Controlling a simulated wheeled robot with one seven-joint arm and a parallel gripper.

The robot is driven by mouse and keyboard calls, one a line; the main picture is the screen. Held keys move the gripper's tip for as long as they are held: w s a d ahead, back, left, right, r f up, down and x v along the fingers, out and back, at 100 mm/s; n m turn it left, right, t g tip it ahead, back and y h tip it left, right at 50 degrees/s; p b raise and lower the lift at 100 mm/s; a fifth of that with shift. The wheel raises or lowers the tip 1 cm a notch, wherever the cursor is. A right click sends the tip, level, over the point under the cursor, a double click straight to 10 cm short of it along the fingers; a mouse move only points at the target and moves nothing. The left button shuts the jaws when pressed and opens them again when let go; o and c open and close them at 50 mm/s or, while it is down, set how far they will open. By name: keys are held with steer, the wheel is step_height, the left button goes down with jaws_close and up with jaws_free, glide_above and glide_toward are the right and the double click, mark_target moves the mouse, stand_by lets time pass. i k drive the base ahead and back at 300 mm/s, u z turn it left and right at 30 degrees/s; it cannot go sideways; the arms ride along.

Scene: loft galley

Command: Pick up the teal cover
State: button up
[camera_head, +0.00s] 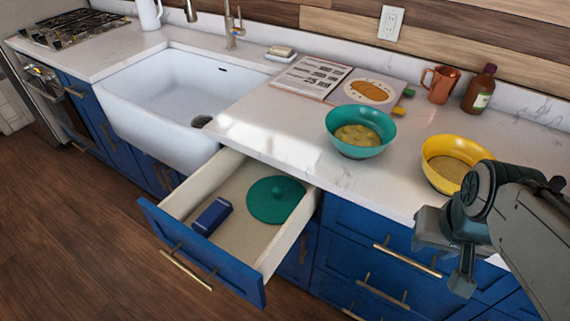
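The teal cover (275,200) is a round lid with a small knob on top. It lies flat in the open drawer (236,238), toward its back right. My gripper (440,262) is at the right, in front of the counter edge and apart from the drawer and the cover. Its two fingers are spread with a gap between them, and I see nothing held.
A dark blue box (211,216) lies left of the cover in the drawer. On the counter (290,133) are a teal bowl (352,147), a yellow bowl (437,180), an open book (340,80), a copper mug (441,84) and a brown bottle (479,90). A white sink (165,110) is left.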

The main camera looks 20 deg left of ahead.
mark_target(271, 200)
steer(key=u, duration=3.6)
steer(key=i, duration=1.75)
steer(key=z, duration=3.35)
steer(key=i, duration=0.3)
steer(key=z, duration=0.15)
